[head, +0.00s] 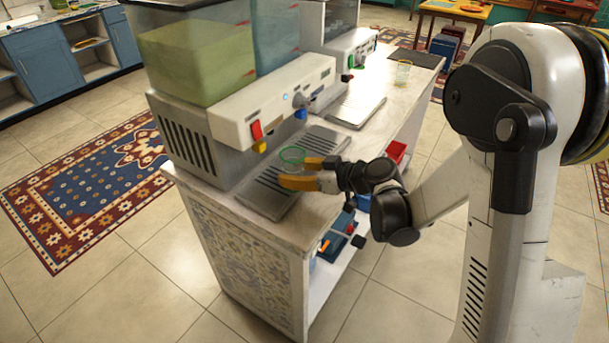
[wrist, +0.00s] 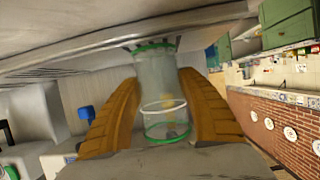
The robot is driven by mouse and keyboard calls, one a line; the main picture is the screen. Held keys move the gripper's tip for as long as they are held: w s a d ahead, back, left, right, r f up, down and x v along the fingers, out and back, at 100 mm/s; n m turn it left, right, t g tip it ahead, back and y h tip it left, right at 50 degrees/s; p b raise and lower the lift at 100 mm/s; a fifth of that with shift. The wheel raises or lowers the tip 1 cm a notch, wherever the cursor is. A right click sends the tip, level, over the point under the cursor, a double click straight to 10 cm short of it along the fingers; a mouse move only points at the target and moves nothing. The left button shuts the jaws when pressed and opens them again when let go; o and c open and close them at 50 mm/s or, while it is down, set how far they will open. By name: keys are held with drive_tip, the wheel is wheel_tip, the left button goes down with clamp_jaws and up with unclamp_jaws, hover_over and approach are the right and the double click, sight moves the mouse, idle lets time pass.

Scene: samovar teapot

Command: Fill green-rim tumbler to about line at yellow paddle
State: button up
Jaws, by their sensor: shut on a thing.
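The clear green-rim tumbler (head: 292,155) is between the orange fingers of my gripper (head: 305,173), over the grey drip tray (head: 266,196) of the near dispenser. In the wrist view my gripper (wrist: 165,112) is shut on the tumbler (wrist: 155,75). A white ring and green bands at both ends show on it. A faint yellowish tint shows through its wall; I cannot tell whether it is liquid. The yellow paddle (head: 260,147) is on the dispenser front, left of and apart from the tumbler. The tank (head: 190,60) above holds yellow-green liquid.
A blue paddle (head: 300,114) is farther right on the same front, below a bluish tank (head: 277,40). A second dispenser (head: 340,45) stands behind with its own tray (head: 355,108). Another glass (head: 403,73) stands at the counter's far end. A red bin (head: 395,152) is beside the counter.

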drive_tip(key=shift+w+a, duration=0.9)
drive_tip(key=shift+a, duration=0.2)
drive_tip(key=shift+w+a, duration=0.85)
drive_tip(key=shift+a, duration=0.25)
drive_tip(key=shift+w+a, duration=0.1)
drive_tip(key=shift+a, duration=0.1)
drive_tip(key=shift+w+a, duration=0.5)
drive_tip(key=shift+a, duration=0.1)
idle(3.2)
drive_tip(key=shift+s+d+b, duration=0.25)
drive_tip(key=shift+s+d, duration=0.55)
drive_tip(key=shift+d, duration=0.2)
drive_tip(key=shift+s+d+b, duration=0.2)
drive_tip(key=shift+s+d, duration=0.55)
drive_tip(key=shift+d, duration=0.25)
